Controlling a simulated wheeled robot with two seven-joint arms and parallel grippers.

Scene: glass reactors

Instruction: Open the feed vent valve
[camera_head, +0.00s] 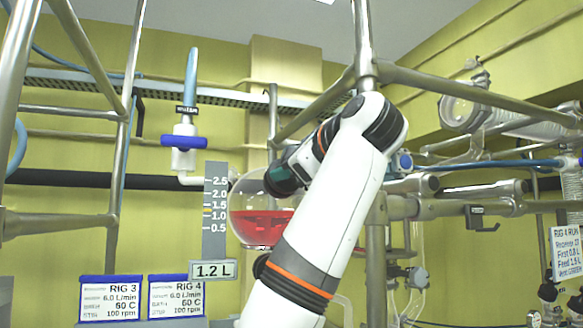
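A white valve (182,158) with a blue bar handle (184,141) hangs at left of centre, below a blue hose and a small dark label too small to read. The handle lies roughly horizontal, across the valve body. A round glass flask (251,225) with red liquid is to the right of it. One white arm of mine, probably the right, rises from the bottom centre and bends back left; its dark end overlaps the flask. I cannot make out fingers there. The arm's end is right of the valve and apart from it. My other arm is not in view.
A grey level scale (215,212) and a "1.2 L" sign (213,270) stand beside the flask. RIG 3 (110,298) and RIG 4 (176,297) cards are at lower left. Metal frame bars (440,86) cross at left and right. Glassware with a blue knob (404,162) is at right.

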